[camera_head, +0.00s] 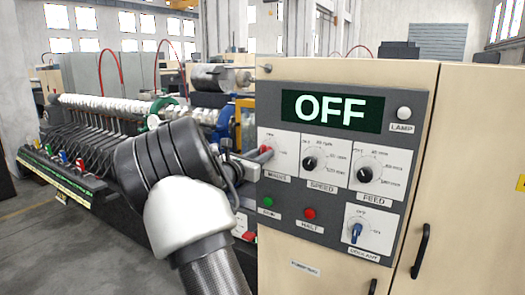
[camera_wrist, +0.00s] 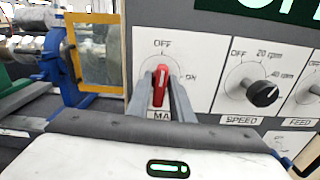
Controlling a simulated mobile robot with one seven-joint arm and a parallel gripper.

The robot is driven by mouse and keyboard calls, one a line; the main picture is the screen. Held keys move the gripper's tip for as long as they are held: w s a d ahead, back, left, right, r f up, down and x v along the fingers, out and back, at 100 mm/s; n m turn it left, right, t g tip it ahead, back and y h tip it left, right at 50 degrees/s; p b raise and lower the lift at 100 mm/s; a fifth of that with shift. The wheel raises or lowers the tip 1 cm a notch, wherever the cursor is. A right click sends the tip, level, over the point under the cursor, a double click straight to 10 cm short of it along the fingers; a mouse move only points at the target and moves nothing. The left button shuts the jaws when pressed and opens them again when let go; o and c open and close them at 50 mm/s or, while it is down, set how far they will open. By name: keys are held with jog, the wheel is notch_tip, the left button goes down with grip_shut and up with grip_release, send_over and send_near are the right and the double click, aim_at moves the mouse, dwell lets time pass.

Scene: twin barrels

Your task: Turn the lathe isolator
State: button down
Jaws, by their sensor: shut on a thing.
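The lathe isolator is a red knob (camera_wrist: 160,84) on a white plate, with OFF printed above it and ON to its right. A label below it is partly covered and reads "MA". The knob stands nearly upright, its white mark towards OFF. My gripper (camera_wrist: 162,92) has one finger on each side of the knob and is shut on it. In the head view the knob (camera_head: 265,149) shows small at the panel's left, with my gripper (camera_head: 250,158) at it, partly hidden behind my wrist. The display (camera_head: 331,112) reads OFF.
The grey panel also carries the SPEED dial (camera_head: 314,162), the FEED dial (camera_head: 368,173), a green button (camera_head: 269,201), a red HALT button (camera_head: 310,213) and a blue COOLANT switch (camera_head: 356,233). A black door handle (camera_head: 420,251) sticks out at right. A machine with levers (camera_head: 110,150) stands at left.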

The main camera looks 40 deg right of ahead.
jog(key=shift+n, duration=0.5)
jog(key=c, duration=1.8)
grip_release()
jog(key=shift+o, duration=0.2)
jog(key=v, duration=1.7)
jog(key=shift+a+b, duration=0.25)
jog(key=shift+b, duration=0.1)
